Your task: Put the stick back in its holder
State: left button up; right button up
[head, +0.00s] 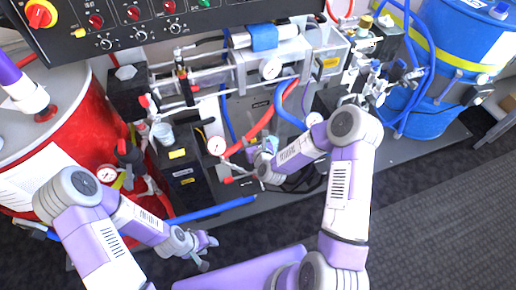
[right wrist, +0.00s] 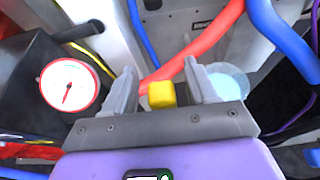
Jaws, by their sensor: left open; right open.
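I cannot clearly identify the stick or its holder. My right gripper (head: 263,154) is among the hoses at the front of the machine. In the right wrist view its fingers (right wrist: 160,82) stand apart. A small yellow block (right wrist: 161,94) shows between them; I cannot tell whether they touch it or whether it belongs to a stick. A pale blue round cup (right wrist: 228,82) is just beyond the right-hand finger. My left gripper (head: 208,250) is open and apparently empty, low over the floor in front of the machine. A blue rod-like piece (head: 212,210) lies along the platform edge.
A red drum (head: 85,125) stands at left and a blue drum (head: 455,60) at right. A red hose (right wrist: 190,50) and blue hoses (right wrist: 285,38) run close to my right gripper. A round gauge (right wrist: 69,85) is left of it. The dark floor (head: 430,210) is clear at right.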

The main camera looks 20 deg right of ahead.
jog(key=p+v, duration=0.3)
jog(key=v, duration=0.8)
jog(key=s+a+f+n+g+y, duration=0.2)
jog(key=s+f+n+g, duration=0.4)
jog(key=n, duration=1)
jog(key=s+a+f+n+g+y, duration=0.1)
jog(key=s+a+f+n+g, duration=0.3)
jog(key=s+n, duration=0.9)
notch_tip(320, 180, down, 5)
jog(key=n+g, duration=0.3)
jog(key=n, duration=0.1)
jog(key=shift+f+y, duration=0.15)
jog(key=shift+y, duration=0.25)
jog(key=shift+a, duration=0.1)
